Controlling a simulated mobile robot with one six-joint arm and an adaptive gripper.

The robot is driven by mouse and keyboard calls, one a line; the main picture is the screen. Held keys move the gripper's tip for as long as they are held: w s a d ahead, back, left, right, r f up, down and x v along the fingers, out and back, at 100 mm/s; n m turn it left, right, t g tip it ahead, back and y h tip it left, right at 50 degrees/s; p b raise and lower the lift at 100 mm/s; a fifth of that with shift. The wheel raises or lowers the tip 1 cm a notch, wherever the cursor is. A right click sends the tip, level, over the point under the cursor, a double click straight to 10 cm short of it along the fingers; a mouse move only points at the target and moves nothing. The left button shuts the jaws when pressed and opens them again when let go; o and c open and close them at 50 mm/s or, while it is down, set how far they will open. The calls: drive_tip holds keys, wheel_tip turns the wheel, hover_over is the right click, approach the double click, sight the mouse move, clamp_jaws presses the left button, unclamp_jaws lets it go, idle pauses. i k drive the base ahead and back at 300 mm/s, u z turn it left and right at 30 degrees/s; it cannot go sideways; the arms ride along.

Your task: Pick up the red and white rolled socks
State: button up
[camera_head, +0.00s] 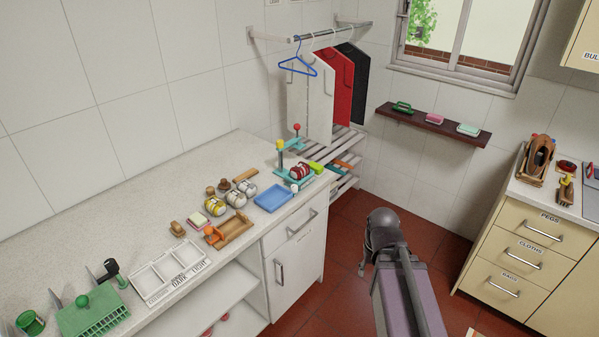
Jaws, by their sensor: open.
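The red and white rolled socks (300,171) sit near the right end of the pale stone counter. They rest in or against a teal stand (292,181) with upright posts topped by red and yellow parts; I cannot tell exactly how the stand supports them. My gripper (364,265) is open and seems empty. It is over the red floor, to the right of the counter's end and well apart from the socks. My own arm hides part of the fingers.
Left of the socks are a blue tray (273,198), several other rolled socks (236,199) and a wooden tray (230,230). Shirts (335,85) hang behind, above a slatted rack (330,147). Drawers (520,245) stand at right. Floor between is open.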

sight(302, 170)
drive_tip(key=u, duration=0.05)
drive_tip(key=i, duration=1)
drive_tip(key=z, duration=0.05)
